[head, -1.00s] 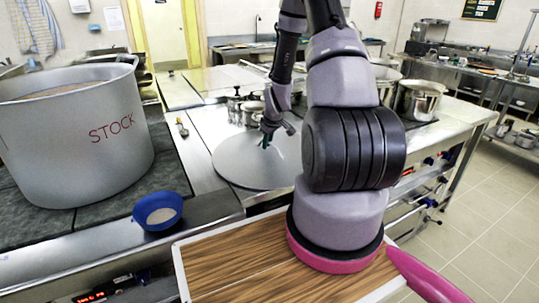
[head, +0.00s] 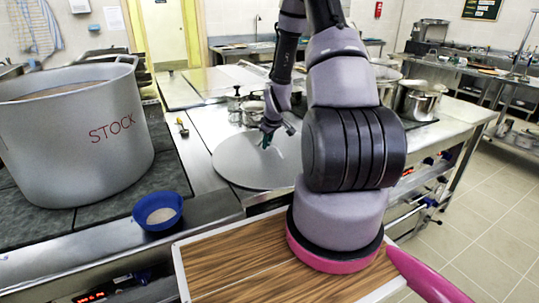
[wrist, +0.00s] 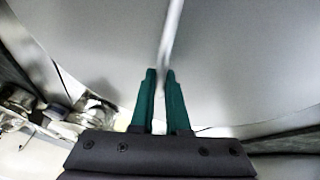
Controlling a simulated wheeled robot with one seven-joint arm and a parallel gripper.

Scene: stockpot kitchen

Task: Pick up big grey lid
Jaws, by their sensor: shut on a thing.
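The big grey lid (head: 240,165) is a wide flat disc on the steel counter, right of the stock pot, partly hidden by my arm in the head view. In the wrist view the lid (wrist: 235,60) fills most of the picture, with a thin pale handle bar (wrist: 172,35) running up from between the fingers. My gripper (wrist: 161,75) has green fingertips and is shut on the handle. It also shows in the head view over the lid (head: 266,140). I cannot tell whether the lid is clear of the counter.
A large grey pot marked STOCK (head: 75,135) stands at the left on the dark hob. A blue bowl (head: 160,211) sits in front of it. Small steel pots (head: 250,108) stand just behind the lid. A larger steel pot (head: 418,100) stands at the right.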

